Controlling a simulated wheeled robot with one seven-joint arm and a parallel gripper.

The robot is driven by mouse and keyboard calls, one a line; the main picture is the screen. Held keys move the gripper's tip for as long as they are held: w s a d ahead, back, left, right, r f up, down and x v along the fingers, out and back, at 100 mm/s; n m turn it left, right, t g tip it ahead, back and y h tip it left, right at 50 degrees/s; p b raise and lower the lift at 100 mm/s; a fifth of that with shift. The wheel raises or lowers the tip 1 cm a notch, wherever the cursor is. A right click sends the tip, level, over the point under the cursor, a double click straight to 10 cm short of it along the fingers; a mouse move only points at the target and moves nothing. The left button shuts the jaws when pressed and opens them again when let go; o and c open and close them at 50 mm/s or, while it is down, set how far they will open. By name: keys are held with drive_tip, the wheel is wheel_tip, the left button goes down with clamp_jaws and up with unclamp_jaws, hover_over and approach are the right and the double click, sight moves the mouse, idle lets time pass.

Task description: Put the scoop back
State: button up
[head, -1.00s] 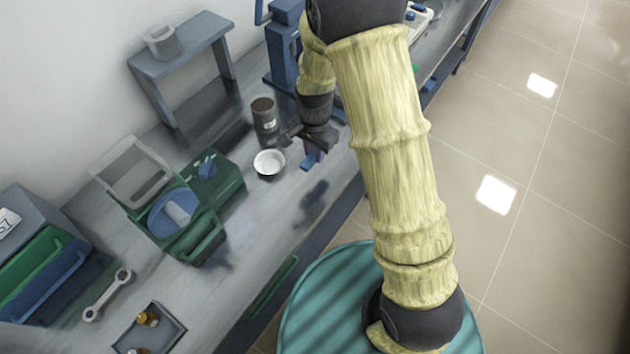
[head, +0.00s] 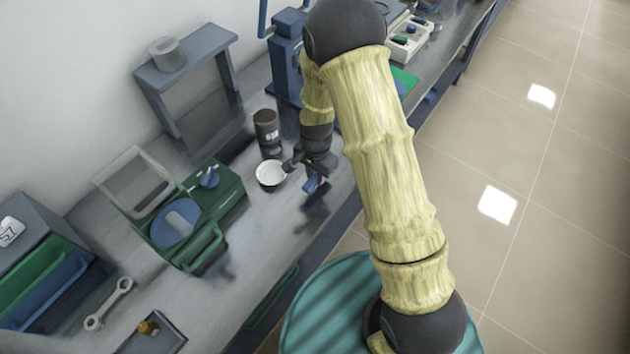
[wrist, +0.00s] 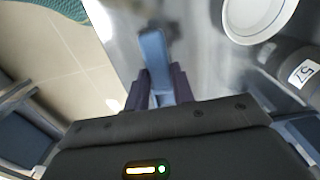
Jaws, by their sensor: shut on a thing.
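My gripper (head: 313,178) is shut on a blue scoop (head: 312,185) and holds it over the front part of the bench, just right of a white bowl. In the wrist view the blue scoop (wrist: 154,55) sticks out between the two dark fingers (wrist: 154,88). The white bowl (head: 270,174) stands on the bench, and it also shows in the wrist view (wrist: 256,14). A dark labelled jar (head: 267,135) stands behind the bowl. The far end of the scoop's held part is hidden by the fingers.
A green balance (head: 225,192) with a round blue pan stands left of the bowl. A grey stand (head: 188,72) is at the back, and a blue press-like device (head: 287,65) is behind my arm. A wrench (head: 108,303) and tray (head: 165,325) lie at front left.

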sight(316, 177)
drive_tip(key=shift+f, duration=0.1)
drive_tip(key=shift+f+p, duration=0.35)
drive_tip(key=shift+f, duration=1.65)
drive_tip(key=shift+f, duration=0.1)
drive_tip(key=o, duration=1)
wheel_tip(316, 177, up, 12)
drive_tip(key=shift+r+b, duration=0.15)
drive_tip(key=shift+b, duration=0.8)
